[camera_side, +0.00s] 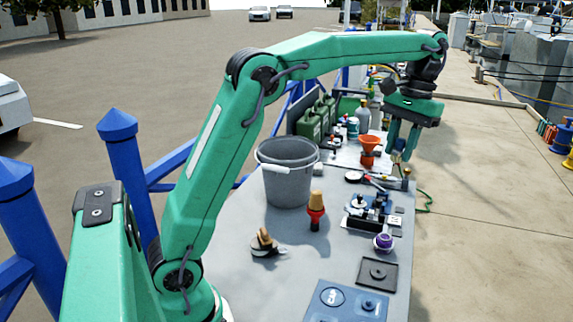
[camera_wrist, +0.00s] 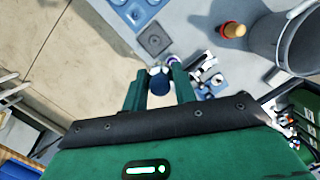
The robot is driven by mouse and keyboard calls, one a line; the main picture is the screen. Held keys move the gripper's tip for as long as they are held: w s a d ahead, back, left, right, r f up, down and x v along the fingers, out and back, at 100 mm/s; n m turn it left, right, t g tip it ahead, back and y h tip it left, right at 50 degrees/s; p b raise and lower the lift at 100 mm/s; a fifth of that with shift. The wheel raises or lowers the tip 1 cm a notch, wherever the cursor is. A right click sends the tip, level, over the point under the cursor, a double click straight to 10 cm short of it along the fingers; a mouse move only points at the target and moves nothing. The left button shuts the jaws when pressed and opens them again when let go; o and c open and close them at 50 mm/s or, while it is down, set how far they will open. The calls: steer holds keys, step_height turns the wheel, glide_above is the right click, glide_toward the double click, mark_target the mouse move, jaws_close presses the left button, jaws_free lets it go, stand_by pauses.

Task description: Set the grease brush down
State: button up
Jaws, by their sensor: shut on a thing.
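My gripper (camera_side: 402,152) is high over the right edge of the grey workbench (camera_side: 225,262), pointing down. It is shut on a dark blue, rounded thing (camera_wrist: 159,85), taken to be the grease brush, which sits between the two green fingers in the wrist view. Pale bits show just beyond its blue end. Most of its length is hidden, and the side view does not show it clearly. I cannot tell its bristles or exact tilt.
A grey bucket (camera_side: 287,180) stands on the bench. A red-based tan piece (camera_side: 316,212), a wooden-topped item (camera_side: 265,241), a purple jar (camera_side: 384,242), a dark square pad (camera_side: 377,274) and a blue plate (camera_side: 345,302) lie nearer. Bare bench lies between them.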

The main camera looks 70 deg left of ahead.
steer(key=shift+r, duration=0.2)
steer(key=shift+s+f, duration=0.15)
steer(key=shift+f, duration=0.6)
steer(key=s+f+m, duration=0.3)
steer(key=s+f, duration=0.3)
steer(key=f, duration=0.6)
steer(key=shift+f, duration=0.15)
steer(key=s+a+f+n, duration=0.3)
steer(key=s+f+n, duration=0.2)
steer(key=s+f, duration=0.25)
steer(key=shift+h, duration=0.4)
steer(key=a+f, duration=0.2)
steer(key=a, duration=0.1)
steer(key=w+a+f, duration=0.1)
steer(key=a+f, duration=0.1)
steer(key=a, duration=0.2)
steer(key=a+f, duration=0.3)
steer(key=a, duration=0.1)
steer(key=shift+w+a, duration=0.2)
steer(key=shift+a, duration=0.05)
